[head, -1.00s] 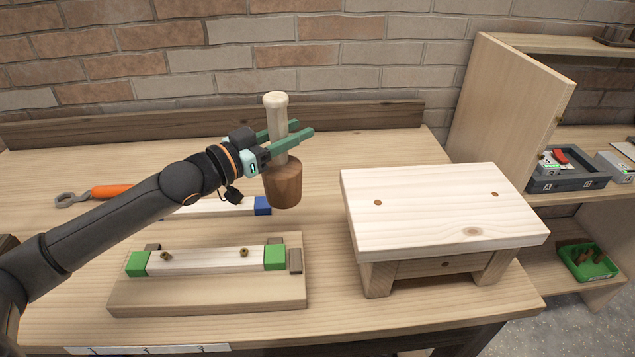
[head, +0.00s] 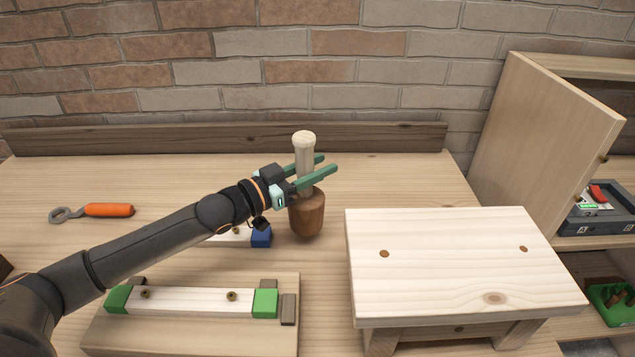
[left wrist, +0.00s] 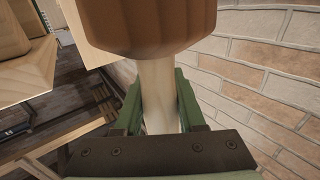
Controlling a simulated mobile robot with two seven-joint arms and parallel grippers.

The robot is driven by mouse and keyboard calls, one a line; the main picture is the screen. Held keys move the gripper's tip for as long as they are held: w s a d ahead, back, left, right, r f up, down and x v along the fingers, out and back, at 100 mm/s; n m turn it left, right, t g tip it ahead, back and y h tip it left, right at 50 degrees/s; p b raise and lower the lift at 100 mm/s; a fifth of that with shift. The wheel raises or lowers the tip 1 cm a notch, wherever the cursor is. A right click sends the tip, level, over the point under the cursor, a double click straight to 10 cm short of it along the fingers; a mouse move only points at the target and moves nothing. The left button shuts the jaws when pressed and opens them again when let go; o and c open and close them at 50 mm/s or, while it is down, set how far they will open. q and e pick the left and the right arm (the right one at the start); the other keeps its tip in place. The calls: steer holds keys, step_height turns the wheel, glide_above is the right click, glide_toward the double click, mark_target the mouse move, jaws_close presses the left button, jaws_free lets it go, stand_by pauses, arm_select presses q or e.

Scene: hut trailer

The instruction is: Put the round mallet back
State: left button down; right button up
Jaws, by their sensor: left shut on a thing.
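The round mallet (head: 307,214) has a brown wooden head and a pale handle. My left gripper (head: 314,175) is shut on the handle, just above the head. The mallet is upright with its head down, over the back middle of the workbench (head: 400,180). I cannot tell whether its head touches the bench top. In the left wrist view the mallet's head (left wrist: 150,22) fills the top, and the pale handle runs between the green fingers (left wrist: 160,100). My right gripper is not in view.
A small wooden stool (head: 450,260) stands right of the mallet. A board with a green-ended strip (head: 190,301) lies in front, and a blue-ended piece (head: 261,237) is close by. An orange-handled tool (head: 108,210) lies left. An open cabinet door (head: 545,150) stands at right.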

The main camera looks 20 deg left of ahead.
mark_target(318, 189)
arm_select(q)
steer(key=shift+f, duration=1.55)
steer(key=shift+f, duration=0.15)
steer(key=c, duration=0.5)
jaws_free()
steer(key=shift+f, duration=0.1)
steer(key=shift+s+a, duration=0.3)
steer(key=shift+s, duration=0.15)
steer(key=v, duration=1.1)
